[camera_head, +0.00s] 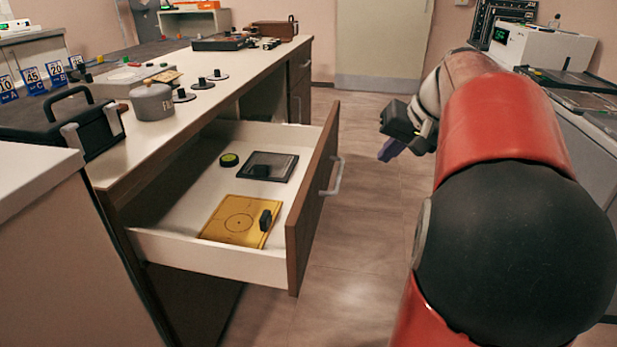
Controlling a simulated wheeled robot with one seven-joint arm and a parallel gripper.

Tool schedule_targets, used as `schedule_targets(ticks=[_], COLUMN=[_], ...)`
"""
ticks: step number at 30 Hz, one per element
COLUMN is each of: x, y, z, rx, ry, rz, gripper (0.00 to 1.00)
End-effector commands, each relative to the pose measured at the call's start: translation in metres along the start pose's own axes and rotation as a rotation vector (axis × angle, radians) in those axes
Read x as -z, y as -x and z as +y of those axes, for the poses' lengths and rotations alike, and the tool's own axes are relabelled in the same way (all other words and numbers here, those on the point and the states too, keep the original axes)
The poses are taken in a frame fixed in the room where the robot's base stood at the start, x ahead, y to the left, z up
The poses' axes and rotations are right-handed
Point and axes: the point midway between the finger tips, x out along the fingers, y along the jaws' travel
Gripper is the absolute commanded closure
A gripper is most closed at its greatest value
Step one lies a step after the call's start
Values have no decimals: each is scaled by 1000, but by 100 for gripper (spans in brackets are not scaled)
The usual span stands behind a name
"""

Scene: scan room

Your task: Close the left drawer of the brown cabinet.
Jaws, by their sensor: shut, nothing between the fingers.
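The brown cabinet (140,192) stands on the left under a white worktop. Its drawer (185,252) is pulled well out to the right, with white walls and a brown front (312,195). A metal handle (335,177) is on the outer face of that front. Inside the drawer lie a yellow plate (232,222), a dark framed plate (265,167) and a small round green-black disc (229,160). My gripper (388,152) is to the right of the drawer front, apart from the handle, shut and empty. My red and black arm fills the right side.
Open floor (365,240) lies right of the drawer. A counter with instruments (540,45) stands at the right, and a door (382,45) behind.

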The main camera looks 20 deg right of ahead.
Motion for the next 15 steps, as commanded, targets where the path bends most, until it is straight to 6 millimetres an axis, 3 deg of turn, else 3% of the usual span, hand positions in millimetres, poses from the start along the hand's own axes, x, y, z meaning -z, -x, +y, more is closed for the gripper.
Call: schedule_targets(ticks=[3, 7, 15], x=[14, 16, 15], y=[3, -7, -59], z=[14, 16, 14], rx=[12, 16, 15], ry=[-19, -20, -20], rz=[13, 13, 11], gripper=[100, 100, 100])
